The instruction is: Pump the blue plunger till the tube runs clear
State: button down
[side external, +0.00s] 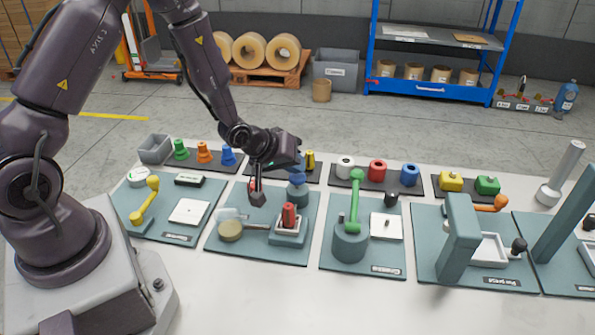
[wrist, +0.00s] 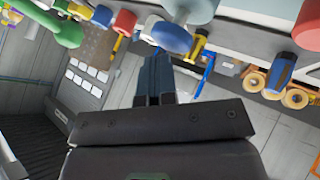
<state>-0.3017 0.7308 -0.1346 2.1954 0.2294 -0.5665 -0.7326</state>
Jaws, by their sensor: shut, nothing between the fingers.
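In the side external view the blue plunger (side external: 298,179) is a rounded blue knob on a grey-blue cylinder, at the back of the second teal board from the left. My gripper (side external: 257,198) is shut and empty, pointing down to the left of the plunger and above the board, apart from it. In the wrist view my shut fingers (wrist: 155,75) point toward a blue rounded head (wrist: 172,38) just past their tips; contact cannot be told. A pale clear tube-like part (side external: 233,214) lies by an olive cup (side external: 230,232) at the board's left; its contents are too small to judge.
A red handle (side external: 289,216) stands in a block in front of the plunger. A green lever (side external: 355,200) rises on the board to the right, a yellow crank (side external: 146,202) on the left. Coloured parts line the back. The front strip of table (side external: 260,295) is clear.

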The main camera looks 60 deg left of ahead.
jog(key=shift+s+r, duration=0.1)
jog(key=shift+r, duration=0.95)
notch_tip(320, 180, up, 5)
jog(key=shift+r, duration=0.1)
dwell(0.6)
